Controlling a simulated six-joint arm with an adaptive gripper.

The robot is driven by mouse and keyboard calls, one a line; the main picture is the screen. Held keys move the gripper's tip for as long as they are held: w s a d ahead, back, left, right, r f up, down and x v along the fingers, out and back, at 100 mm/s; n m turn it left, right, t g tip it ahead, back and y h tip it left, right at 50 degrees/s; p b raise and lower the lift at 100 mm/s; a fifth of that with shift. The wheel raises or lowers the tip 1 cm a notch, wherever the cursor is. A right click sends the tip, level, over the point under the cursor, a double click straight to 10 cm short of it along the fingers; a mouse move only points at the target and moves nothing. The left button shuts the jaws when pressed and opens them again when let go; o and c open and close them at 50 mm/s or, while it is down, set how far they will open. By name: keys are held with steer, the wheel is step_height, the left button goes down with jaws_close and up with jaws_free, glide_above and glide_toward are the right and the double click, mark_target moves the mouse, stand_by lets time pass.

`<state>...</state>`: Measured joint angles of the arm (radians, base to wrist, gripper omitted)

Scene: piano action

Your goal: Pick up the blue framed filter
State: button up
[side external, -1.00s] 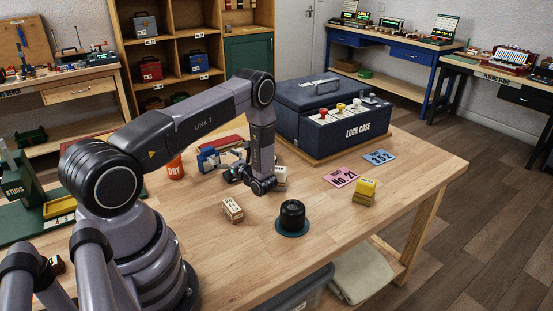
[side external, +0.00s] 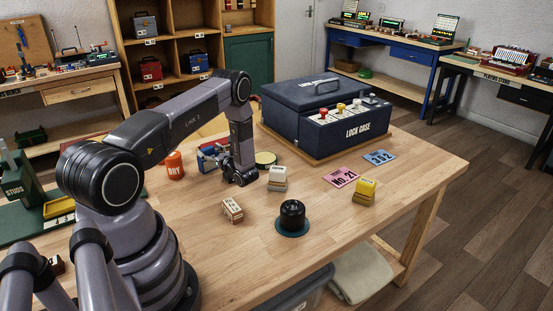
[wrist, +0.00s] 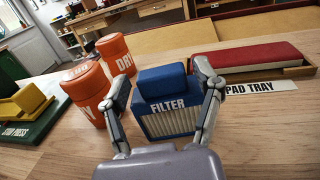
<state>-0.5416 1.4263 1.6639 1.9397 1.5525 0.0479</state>
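The blue framed filter (wrist: 172,120) stands upright on the table in the wrist view, with a pale pleated face, a "FILTER" label and a blue block on top. My gripper (wrist: 161,76) is open, with one finger on each side of the filter's upper part. Gaps show between the fingers and the top block. In the side external view my gripper (side external: 238,178) is low over the table, and the filter (side external: 207,160) shows as a blue patch just left of it, partly hidden by my arm.
Orange canisters (wrist: 116,54) stand close left of the filter. A red pad (wrist: 248,55) in the pad tray lies behind right. The lock case (side external: 325,112), a white-topped block (side external: 278,178) and a black knob (side external: 292,213) are to the right.

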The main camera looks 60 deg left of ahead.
steer(key=c, duration=0.8)
steer(key=shift+r, duration=0.15)
steer(key=shift+c, duration=0.2)
